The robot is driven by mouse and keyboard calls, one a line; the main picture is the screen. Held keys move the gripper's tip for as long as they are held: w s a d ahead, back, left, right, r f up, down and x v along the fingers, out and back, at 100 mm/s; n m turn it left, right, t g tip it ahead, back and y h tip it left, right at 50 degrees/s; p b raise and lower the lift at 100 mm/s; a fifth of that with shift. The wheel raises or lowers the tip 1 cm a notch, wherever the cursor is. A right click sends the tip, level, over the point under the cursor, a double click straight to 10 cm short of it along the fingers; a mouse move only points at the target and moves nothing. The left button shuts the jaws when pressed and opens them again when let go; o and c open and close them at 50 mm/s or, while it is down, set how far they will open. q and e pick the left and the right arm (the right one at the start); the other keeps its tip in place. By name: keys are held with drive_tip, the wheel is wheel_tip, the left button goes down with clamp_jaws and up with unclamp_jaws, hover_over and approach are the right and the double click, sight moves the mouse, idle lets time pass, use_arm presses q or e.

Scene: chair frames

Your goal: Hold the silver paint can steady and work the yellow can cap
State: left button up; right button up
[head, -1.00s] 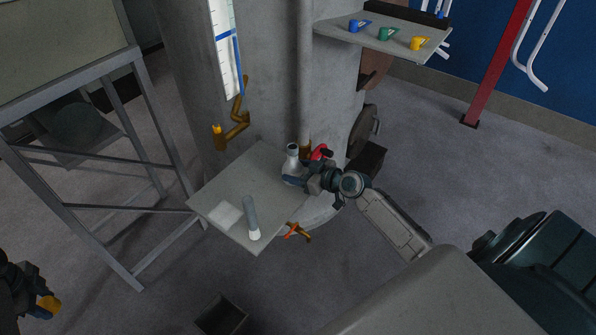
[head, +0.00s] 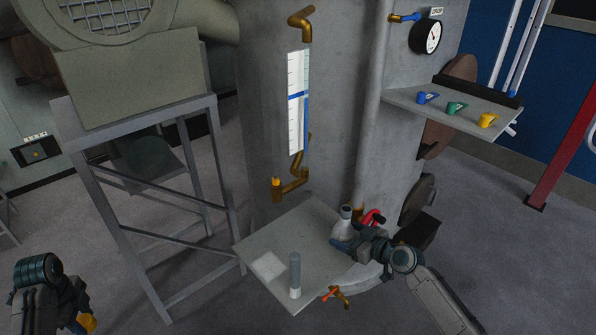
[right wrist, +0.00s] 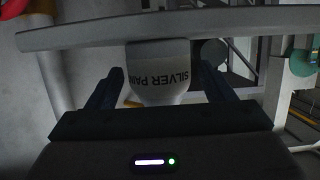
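The silver paint can (head: 344,228), a pale bottle with a dark top, stands on the low grey shelf. In the right wrist view the can (right wrist: 160,70) shows its lettering upside down, between the two dark fingers of my right gripper (right wrist: 160,78). Gaps show between fingers and can, so this gripper is open. In the head view my right gripper (head: 346,246) is right beside the can. A yellow handled piece (head: 487,121), perhaps the yellow can cap, sits on the upper shelf. My left gripper (head: 82,318) is at lower left; a yellow-orange part shows there, unclear whether held.
Blue (head: 427,98) and green (head: 455,108) pieces share the upper shelf (head: 407,99). The low shelf (head: 290,232) also holds a grey-and-white cylinder (head: 295,275) and a pale flat pad (head: 268,265). A red part (head: 373,217) is close behind the can. A metal stand (head: 150,215) is left.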

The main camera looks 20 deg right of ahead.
drive_tip(key=shift+o, duration=0.4)
drive_tip(key=shift+r, duration=0.1)
drive_tip(key=v, duration=1.2)
drive_tip(key=s+d+f+m+g+h, duration=0.1)
drive_tip(key=s+d+f+h, duration=0.15)
drive_tip(key=f, duration=0.55)
drive_tip(key=s+d+f+m+g+h, duration=0.1)
drive_tip(key=s+d+f, duration=0.15)
drive_tip(key=f, duration=0.55)
drive_tip(key=s+d+f+m+g+h, duration=0.1)
drive_tip(key=d+f+h, duration=0.15)
drive_tip(key=f, duration=0.45)
drive_tip(key=s+f+m+g, duration=0.2)
drive_tip(key=s+f+g, duration=0.1)
drive_tip(key=s+f, duration=1.1)
drive_tip(key=s+a+f+g, duration=0.3)
drive_tip(key=s+a+f, duration=0.5)
drive_tip(key=s, duration=0.3)
drive_tip(key=s+a+f+n+g, duration=0.1)
drive_tip(key=s+a+f+g, duration=0.1)
drive_tip(key=s+a+f, duration=0.6)
drive_tip(key=s+f, duration=0.1)
drive_tip(key=s, duration=0.2)
drive_tip(key=shift+f+g, duration=0.35)
drive_tip(key=shift+g, duration=0.05)
